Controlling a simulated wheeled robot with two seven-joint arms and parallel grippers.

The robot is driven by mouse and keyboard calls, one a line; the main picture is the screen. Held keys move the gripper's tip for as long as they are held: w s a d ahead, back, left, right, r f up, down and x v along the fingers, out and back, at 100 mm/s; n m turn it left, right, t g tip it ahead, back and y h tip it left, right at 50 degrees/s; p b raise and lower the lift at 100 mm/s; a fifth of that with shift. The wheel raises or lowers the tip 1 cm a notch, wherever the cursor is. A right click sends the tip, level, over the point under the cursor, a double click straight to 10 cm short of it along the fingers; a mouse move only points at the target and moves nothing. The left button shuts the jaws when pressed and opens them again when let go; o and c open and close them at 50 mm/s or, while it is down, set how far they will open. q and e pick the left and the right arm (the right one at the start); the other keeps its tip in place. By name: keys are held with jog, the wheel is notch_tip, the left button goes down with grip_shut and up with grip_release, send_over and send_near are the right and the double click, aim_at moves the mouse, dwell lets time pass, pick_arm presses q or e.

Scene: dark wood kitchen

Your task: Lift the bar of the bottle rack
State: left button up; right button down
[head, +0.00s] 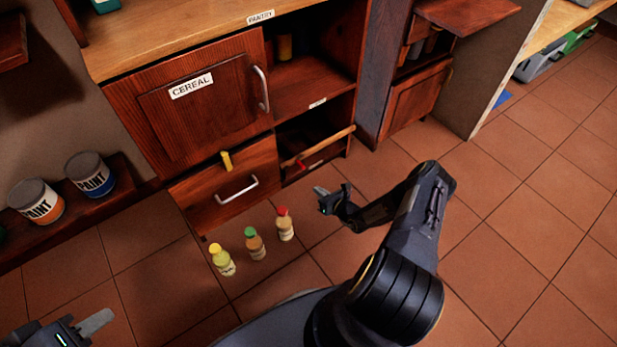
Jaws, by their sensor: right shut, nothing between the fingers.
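The bottle rack is the low open compartment at the lower right of the dark wood cabinet. Its light wooden bar (325,144) runs across the front, slanting up to the right in the picture. My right gripper (321,191) is shut and empty, in front of and below the bar, apart from it. Three bottles stand upright on the floor left of that gripper: a yellow-capped one (222,261), a green-capped one (255,244) and a red-capped one (285,225). My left gripper (98,321) is at the bottom left, far from the rack; its jaw opening is unclear.
A cereal door (190,110) and a drawer (222,188) with handles are left of the rack. A small red item (300,164) shows by the bar. Paint cans (90,174) stand on a low shelf at left. The tiled floor (530,220) at right is clear.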

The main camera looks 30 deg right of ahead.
jog(key=b+x, duration=0.5)
jog(key=x, duration=0.5)
jog(key=r, duration=0.4)
jog(key=shift+d, duration=0.3)
jog(key=shift+r, duration=0.1)
